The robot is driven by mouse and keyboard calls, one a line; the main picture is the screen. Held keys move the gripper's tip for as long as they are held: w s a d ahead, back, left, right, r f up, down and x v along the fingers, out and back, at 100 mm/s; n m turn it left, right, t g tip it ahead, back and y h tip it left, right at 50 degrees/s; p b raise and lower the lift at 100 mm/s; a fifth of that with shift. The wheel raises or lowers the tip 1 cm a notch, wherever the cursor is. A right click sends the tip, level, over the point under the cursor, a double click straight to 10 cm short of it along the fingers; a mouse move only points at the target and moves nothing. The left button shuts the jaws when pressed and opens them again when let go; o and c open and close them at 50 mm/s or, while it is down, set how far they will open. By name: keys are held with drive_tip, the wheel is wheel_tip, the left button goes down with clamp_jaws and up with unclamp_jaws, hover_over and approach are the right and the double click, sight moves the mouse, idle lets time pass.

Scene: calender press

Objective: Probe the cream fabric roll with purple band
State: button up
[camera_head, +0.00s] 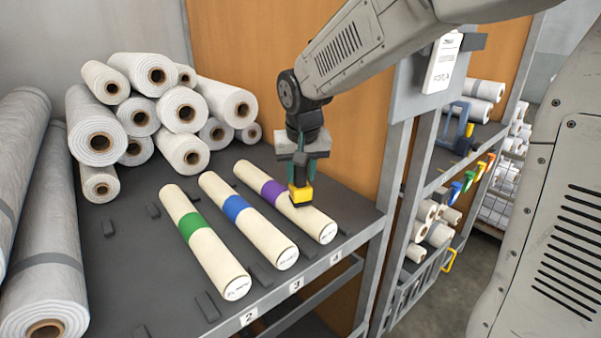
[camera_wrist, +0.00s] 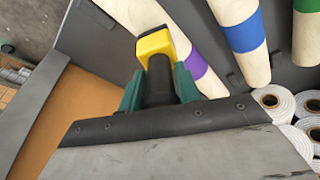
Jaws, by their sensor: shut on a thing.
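The cream fabric roll with purple band (camera_head: 316,222) lies on the dark shelf, rightmost of three cream rolls. Its purple band also shows in the wrist view (camera_wrist: 196,64), partly hidden behind my gripper. My gripper (camera_head: 302,172) points down over this roll and is shut on a yellow and black probe (camera_head: 301,193). In the wrist view the probe (camera_wrist: 155,46) sits between the green fingers. The probe's yellow end overlaps the roll just to the right of the band. I cannot tell whether it touches the roll.
A cream roll with blue band (camera_head: 262,235) and one with green band (camera_head: 213,255) lie to the left. White rolls (camera_head: 150,110) are stacked behind. A grey post (camera_head: 392,200) and an orange panel (camera_head: 255,60) stand near the arm. Dark blocks (camera_head: 208,305) dot the shelf.

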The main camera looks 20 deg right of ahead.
drive_tip(key=shift+r, duration=3.3)
